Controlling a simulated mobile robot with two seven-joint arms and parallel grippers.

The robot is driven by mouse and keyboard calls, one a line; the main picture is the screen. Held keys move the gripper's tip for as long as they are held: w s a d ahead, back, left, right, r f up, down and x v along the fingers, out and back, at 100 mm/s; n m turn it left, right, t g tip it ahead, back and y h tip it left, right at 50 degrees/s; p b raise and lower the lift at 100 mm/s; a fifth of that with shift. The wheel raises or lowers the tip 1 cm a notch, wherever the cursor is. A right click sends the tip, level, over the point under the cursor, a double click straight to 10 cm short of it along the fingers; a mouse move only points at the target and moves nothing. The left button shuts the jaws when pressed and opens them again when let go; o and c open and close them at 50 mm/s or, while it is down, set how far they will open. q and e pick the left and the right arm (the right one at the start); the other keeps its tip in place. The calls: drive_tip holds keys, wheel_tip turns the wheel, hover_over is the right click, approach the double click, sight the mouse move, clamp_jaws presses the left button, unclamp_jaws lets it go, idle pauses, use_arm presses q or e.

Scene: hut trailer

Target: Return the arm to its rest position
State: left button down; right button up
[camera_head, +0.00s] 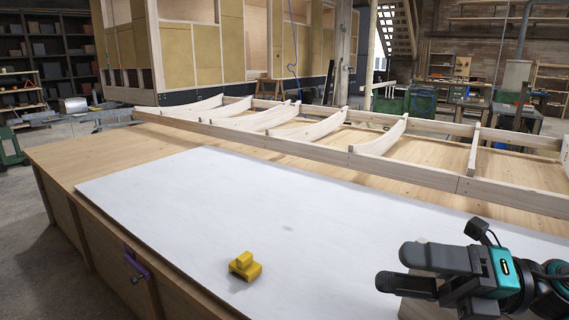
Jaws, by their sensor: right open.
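My right gripper (393,269) is at the lower right, its two dark fingers pointing left and apart with a gap between them. It is open. A pale brown block-like piece (417,308) shows behind and below the fingers, mostly hidden by them; I cannot tell whether it touches the gripper. My left gripper is not in view. A yellow stepped block (245,266) sits on the white panel (200,215), well to the left of the right gripper and apart from it.
The white panel lies on a wooden workbench (95,162). A purple clamp-like tool (137,266) is at the bench's front side. A timber frame with curved ribs (380,137) lies along the back. The panel's middle is clear. Shelves (37,70) stand far left.

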drive_tip(key=w+d+f+m+t+h, duration=0.25)
drive_tip(key=f+m+t+h, duration=0.35)
drive_tip(key=m, duration=0.7)
drive_tip(key=w+d+f+m+t+h, duration=0.1)
drive_tip(key=w+f+m+t+h, duration=0.25)
drive_tip(key=f+m+t, duration=0.7)
drive_tip(key=s+a+f+m+g+h, duration=0.1)
drive_tip(key=s+f+m+g+h, duration=0.2)
drive_tip(key=f, duration=0.7)
drive_tip(key=s+a+f+m+g+h, duration=0.2)
drive_tip(key=s+f+m+g+h, duration=0.2)
drive_tip(key=s+f+m, duration=0.5)
drive_tip(key=m+g, duration=0.1)
drive_tip(key=g, duration=0.1)
drive_tip(key=shift+s+a+f+g+p, duration=0.25)
drive_tip(key=shift+s+f+g+p, duration=0.05)
drive_tip(key=shift+f+g+p, duration=0.1)
